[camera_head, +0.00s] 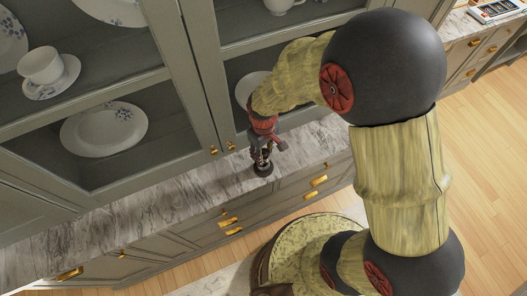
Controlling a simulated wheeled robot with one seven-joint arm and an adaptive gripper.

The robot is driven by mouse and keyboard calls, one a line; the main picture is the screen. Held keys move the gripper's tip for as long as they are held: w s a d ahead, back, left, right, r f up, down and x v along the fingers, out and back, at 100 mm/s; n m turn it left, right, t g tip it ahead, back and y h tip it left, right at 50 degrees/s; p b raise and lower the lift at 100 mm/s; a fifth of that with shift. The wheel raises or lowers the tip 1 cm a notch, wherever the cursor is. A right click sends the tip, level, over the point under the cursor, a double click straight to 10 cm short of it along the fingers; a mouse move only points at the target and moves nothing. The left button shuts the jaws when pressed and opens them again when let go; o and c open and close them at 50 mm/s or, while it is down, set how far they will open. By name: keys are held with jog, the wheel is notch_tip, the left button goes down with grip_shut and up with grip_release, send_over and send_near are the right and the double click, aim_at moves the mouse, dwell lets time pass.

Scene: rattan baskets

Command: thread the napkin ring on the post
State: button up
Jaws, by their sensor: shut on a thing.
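My gripper (263,156) points down over the grey marble counter, in front of the glass cabinet doors. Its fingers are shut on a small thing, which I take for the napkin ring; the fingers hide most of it. A small dark round base (263,170) shows at the fingertips, close to the counter top. It looks like the foot of the post, but is too small to be sure. I cannot tell whether the ring is around the post or above it.
The marble counter (130,215) runs along the cabinet and is clear to the left. Glass doors stand close behind my gripper, with a plate (104,129) and a cup (41,66) inside. Drawers with brass handles (228,222) are below. A box (495,10) lies far right.

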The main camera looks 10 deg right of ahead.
jog(key=shift+f, duration=0.1)
jog(key=o, duration=1)
jog(key=shift+o, duration=0.4)
jog(key=shift+r+p, duration=2.8)
jog(key=shift+r, duration=1.25)
